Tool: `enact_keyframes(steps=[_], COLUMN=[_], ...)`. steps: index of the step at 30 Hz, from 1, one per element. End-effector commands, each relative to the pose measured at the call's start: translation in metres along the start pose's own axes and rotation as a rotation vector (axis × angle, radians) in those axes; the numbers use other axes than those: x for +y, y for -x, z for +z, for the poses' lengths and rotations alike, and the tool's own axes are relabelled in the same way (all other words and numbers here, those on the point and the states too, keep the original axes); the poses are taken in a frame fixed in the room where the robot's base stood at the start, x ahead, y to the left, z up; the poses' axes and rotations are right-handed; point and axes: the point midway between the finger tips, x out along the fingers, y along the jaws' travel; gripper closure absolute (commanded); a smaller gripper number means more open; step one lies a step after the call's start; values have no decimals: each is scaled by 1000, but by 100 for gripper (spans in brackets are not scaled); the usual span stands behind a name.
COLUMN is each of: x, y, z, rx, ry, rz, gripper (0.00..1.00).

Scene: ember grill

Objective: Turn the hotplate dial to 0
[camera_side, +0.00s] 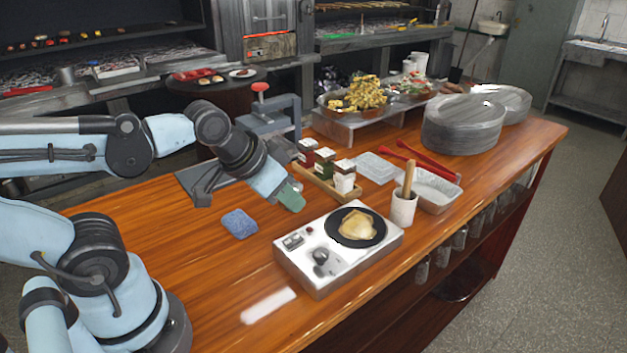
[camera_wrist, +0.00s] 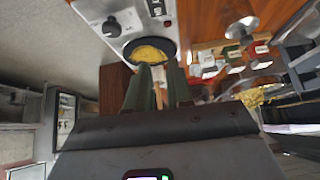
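The hotplate (camera_side: 300,270) is a white box on the wooden counter, with a black round plate (camera_side: 374,240) holding a piece of food. Its dark dial (camera_side: 321,257) sits on the near left part of the top. The dial also shows in the wrist view (camera_wrist: 112,27); its setting is too small to read. My gripper (camera_side: 293,200) is in the air behind and left of the hotplate, apart from the dial. In the wrist view its green fingers (camera_wrist: 157,72) stand apart with a gap and nothing held between them.
A blue sponge (camera_side: 239,223) lies left of the hotplate. A wooden rack of spice jars (camera_side: 325,181) stands behind it. A white mortar with a pestle (camera_side: 404,208) stands at its right, near clear trays (camera_side: 436,204) and red tongs (camera_side: 418,158). The counter left of the hotplate is mostly free.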

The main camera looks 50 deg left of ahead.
Motion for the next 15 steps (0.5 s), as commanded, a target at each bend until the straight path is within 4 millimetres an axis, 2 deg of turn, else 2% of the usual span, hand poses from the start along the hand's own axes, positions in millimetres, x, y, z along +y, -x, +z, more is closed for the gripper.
enact_keyframes(steps=[1, 6, 15], x=[2, 10, 31], y=[1, 4, 11], z=[-2, -10, -25], rx=[-12, -96, -248], ry=[-46, -377, -1138], rz=[4, 40, 214], gripper=[71, 45, 43])
